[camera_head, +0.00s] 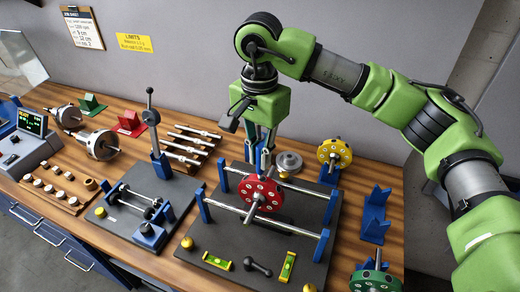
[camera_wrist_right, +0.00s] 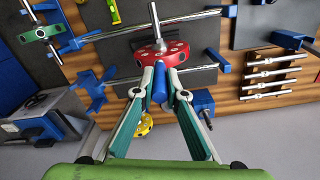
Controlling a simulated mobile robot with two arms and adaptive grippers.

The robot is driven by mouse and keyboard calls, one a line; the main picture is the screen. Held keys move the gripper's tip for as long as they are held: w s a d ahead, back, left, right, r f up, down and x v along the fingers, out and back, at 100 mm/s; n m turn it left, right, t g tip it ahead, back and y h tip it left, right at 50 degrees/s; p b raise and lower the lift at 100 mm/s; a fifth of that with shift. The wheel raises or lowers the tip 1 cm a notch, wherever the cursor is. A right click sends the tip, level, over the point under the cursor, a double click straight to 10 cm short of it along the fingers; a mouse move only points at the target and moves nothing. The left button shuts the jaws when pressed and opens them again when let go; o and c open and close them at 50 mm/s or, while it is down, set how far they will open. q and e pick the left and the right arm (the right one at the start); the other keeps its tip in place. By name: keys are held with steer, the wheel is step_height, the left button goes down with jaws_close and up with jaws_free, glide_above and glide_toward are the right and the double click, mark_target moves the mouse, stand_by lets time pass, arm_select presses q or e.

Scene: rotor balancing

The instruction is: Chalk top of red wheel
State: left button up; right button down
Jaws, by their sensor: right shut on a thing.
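The red wheel (camera_head: 260,195) with light holes sits on a steel shaft across two rails of a blue-posted stand (camera_head: 328,215). It also shows in the wrist view (camera_wrist_right: 176,52). My right gripper (camera_head: 264,155) points down from above, just behind the wheel's top in the head view. In the wrist view its fingers (camera_wrist_right: 160,80) are closed around a short blue stick (camera_wrist_right: 158,88), which looks like chalk. Its end is close to the wheel's rim; I cannot tell whether they touch. My left gripper is in neither view.
A yellow wheel (camera_head: 334,152) stands behind on the right, and a green wheel (camera_head: 375,281) at the front right. A blue holder (camera_head: 375,215) is to the right. Two levels (camera_head: 287,266) lie on the dark mat. A rack of steel shafts (camera_head: 190,145) is behind left.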

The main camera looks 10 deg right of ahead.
stand_by(0.3)
steer(key=shift+f, duration=0.1)
steer(key=shift+f+b, duration=0.1)
steer(key=shift+b, duration=0.3)
steer(key=shift+f+b, duration=0.35)
steer(key=shift+f, duration=0.05)
stand_by(0.7)
steer(key=shift+s+f+b, duration=0.1)
steer(key=shift+b, duration=0.2)
stand_by(1.1)
steer(key=shift+r+p, duration=1.9)
steer(key=shift+r, duration=1.7)
